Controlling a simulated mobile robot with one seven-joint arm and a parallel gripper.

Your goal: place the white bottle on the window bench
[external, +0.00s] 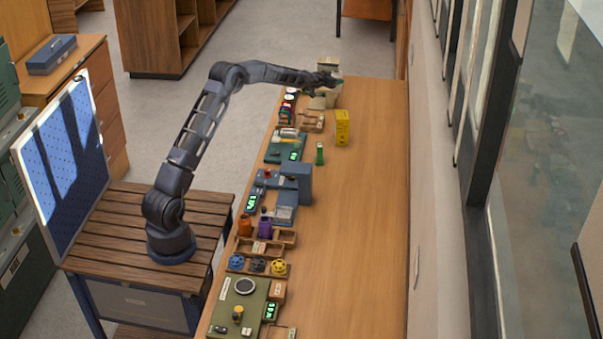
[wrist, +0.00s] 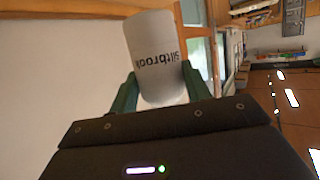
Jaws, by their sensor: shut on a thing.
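The white bottle (wrist: 154,50) has dark lettering and fills the upper middle of the wrist view. My gripper (wrist: 160,90) is shut on it, with one green finger on each side of its lower part. In the external view my gripper (external: 332,82) is over the far end of the long wooden window bench (external: 365,200). I cannot clearly pick out the bottle there, as it is small and partly hidden by the gripper and pale items nearby.
A yellow box (external: 342,128) and a green bottle (external: 320,153) stand on the bench near its far half. Small trays and devices line its left edge, including a blue-grey machine (external: 296,182). The right half of the bench is clear, with the window wall beside it.

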